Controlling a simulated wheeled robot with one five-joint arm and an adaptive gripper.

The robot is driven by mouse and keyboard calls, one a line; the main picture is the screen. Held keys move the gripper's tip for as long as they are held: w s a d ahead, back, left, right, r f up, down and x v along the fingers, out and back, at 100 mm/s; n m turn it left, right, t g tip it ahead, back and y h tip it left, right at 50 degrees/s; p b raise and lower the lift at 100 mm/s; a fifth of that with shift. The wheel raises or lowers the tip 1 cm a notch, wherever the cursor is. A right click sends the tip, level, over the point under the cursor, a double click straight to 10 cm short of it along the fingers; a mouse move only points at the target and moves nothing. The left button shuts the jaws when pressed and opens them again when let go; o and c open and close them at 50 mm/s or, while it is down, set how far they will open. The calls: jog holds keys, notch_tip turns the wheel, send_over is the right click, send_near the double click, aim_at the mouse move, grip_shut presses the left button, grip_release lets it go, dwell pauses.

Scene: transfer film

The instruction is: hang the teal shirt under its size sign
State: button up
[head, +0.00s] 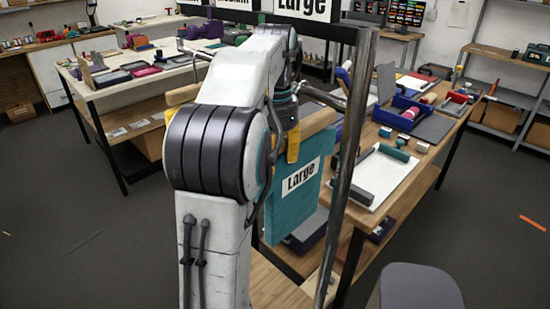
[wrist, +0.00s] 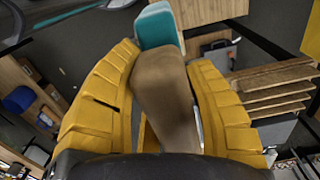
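The teal shirt (head: 292,210) is a flat panel with a white "Large" label, hanging upright from a wooden hanger (head: 319,122). My gripper (head: 293,150) is at the hanger, above the shirt. In the wrist view its yellow fingers (wrist: 165,110) close around the brown wood of the hanger (wrist: 162,85), with a teal edge of the shirt (wrist: 160,26) beyond. The "Large" sign (head: 302,8) is on the rack's top bar, above and behind my arm. A metal rod (head: 322,97) shows just above the hanger; whether they touch I cannot tell.
The rack's metal post (head: 347,160) stands close to the right of the shirt. Another sign (head: 235,4), partly cut off, is to the left. A cluttered table (head: 440,140) stands at right, another table (head: 120,90) at left. Grey floor (head: 500,210) is open at right.

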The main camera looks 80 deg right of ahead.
jog(key=o, duration=0.5)
jog(key=shift+r, duration=3.7)
